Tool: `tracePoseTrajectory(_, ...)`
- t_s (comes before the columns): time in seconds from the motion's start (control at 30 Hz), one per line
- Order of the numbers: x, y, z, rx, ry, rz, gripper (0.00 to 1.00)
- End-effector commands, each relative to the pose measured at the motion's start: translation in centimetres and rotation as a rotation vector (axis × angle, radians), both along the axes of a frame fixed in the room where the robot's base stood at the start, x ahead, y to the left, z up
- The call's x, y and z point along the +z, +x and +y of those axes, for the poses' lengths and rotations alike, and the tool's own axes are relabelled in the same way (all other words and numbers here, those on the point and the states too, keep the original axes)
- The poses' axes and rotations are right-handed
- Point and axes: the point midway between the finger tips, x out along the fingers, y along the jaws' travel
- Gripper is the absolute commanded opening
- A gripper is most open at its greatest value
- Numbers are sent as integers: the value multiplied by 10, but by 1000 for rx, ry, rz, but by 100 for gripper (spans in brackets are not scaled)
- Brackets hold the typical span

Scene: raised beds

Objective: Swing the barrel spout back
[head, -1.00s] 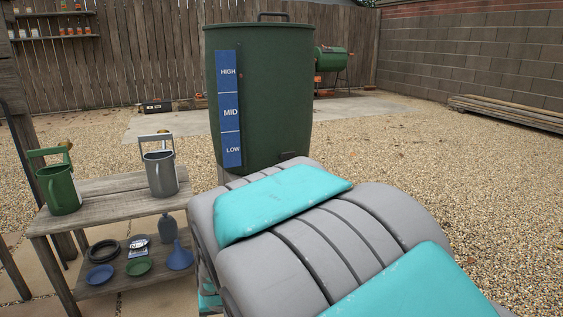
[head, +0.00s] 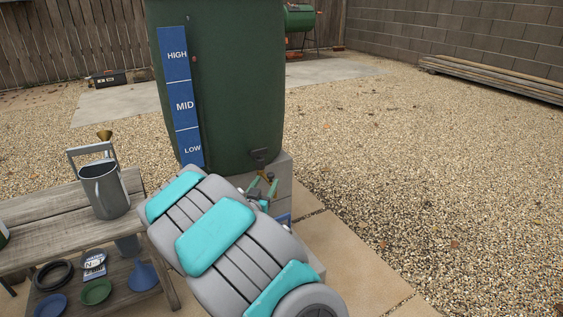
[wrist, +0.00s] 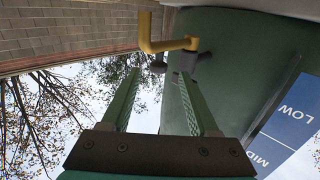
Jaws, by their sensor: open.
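The green rain barrel (head: 235,95) stands on a grey block. Its brass spout (head: 269,177) shows small near the barrel's foot, beside my gripper (head: 263,189), with a dark handle (head: 259,156) just above it. In the wrist view, which is upside down, the bent brass spout (wrist: 168,45) comes out of the barrel wall (wrist: 225,60) and its end turns towards the picture's top. My gripper (wrist: 160,74) is open and empty. Its two green fingers point at the spout, which lies past the fingertips. I see no clear contact.
A wooden bench (head: 40,225) with a grey watering can (head: 104,190) stands left of my arm. Open gravel (head: 420,170) lies to the right. A blue level strip (head: 183,100) runs up the barrel.

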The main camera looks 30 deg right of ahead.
Motion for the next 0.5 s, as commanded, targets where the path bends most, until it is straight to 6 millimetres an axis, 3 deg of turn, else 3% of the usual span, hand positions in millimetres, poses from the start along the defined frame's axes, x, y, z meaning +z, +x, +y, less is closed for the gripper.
tracePoseTrajectory(0.17, 1, 4, -7, -8, -14, -11, 61)
tracePoseTrajectory(0.5, 1, 35, -36, -8, -12, -11, 61)
